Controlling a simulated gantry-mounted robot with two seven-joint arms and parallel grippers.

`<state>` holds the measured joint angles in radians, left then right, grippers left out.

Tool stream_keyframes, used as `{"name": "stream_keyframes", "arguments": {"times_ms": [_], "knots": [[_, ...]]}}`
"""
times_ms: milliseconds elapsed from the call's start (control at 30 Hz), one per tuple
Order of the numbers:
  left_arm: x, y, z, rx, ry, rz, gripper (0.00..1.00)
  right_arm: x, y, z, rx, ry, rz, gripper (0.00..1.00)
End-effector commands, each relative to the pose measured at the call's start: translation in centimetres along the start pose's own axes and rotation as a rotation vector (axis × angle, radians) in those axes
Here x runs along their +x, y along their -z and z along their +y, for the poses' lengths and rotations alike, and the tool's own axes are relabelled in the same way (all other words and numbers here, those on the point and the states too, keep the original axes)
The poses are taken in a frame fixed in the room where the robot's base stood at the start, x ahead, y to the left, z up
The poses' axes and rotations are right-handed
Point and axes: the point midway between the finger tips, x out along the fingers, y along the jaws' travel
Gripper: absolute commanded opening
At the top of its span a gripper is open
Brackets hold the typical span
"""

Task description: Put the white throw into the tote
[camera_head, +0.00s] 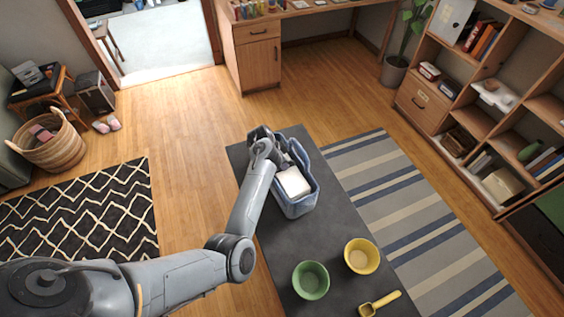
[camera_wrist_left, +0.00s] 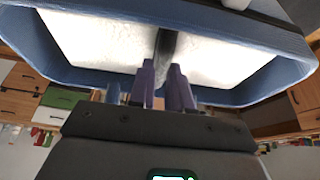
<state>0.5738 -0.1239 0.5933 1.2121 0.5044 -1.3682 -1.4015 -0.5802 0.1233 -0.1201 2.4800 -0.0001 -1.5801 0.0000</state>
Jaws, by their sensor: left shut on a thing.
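The blue tote (camera_head: 297,207) stands on the dark grey table (camera_head: 300,235). The white throw (camera_head: 293,183) shows as a pale block inside the tote's walls. In the left wrist view the throw (camera_wrist_left: 95,45) fills much of the space within the tote's blue rim (camera_wrist_left: 285,78). My left gripper (camera_head: 283,158) is at the tote's far left side, pointing in over it. My right gripper is not in view.
A green bowl (camera_head: 311,281), a yellow bowl (camera_head: 361,257) and a yellow scoop (camera_head: 380,304) are on the near part of the table. The table between tote and bowls is clear. A wooden shelf unit (camera_head: 476,120) stands at right; a wicker basket (camera_head: 50,147) is at left.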

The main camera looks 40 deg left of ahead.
Motion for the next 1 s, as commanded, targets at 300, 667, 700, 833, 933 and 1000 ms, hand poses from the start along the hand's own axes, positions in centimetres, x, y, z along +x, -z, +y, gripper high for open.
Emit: {"name": "stream_keyframes", "arguments": {"times_ms": [300, 667, 700, 833, 933, 1000], "knots": [[0.86, -0.32, -0.01, 0.001, 0.0, 0.001, 0.0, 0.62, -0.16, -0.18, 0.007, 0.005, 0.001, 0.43], [0.96, -0.35, -0.01, 0.001, 0.001, 0.001, 0.0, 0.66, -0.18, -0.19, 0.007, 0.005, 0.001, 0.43], [0.95, -0.35, -0.02, 0.001, 0.001, 0.001, 0.2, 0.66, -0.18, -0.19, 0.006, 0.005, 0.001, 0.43], [0.96, -0.36, -0.01, 0.001, 0.001, 0.001, 0.4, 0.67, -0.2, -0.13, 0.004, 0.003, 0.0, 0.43], [0.97, -0.38, -0.01, 0.0, 0.0, 0.001, 0.48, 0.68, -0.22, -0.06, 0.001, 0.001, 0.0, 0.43], [0.98, -0.39, 0.0, 0.0, 0.0, 0.001, 0.48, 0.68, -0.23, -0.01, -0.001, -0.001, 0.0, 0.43]]}}
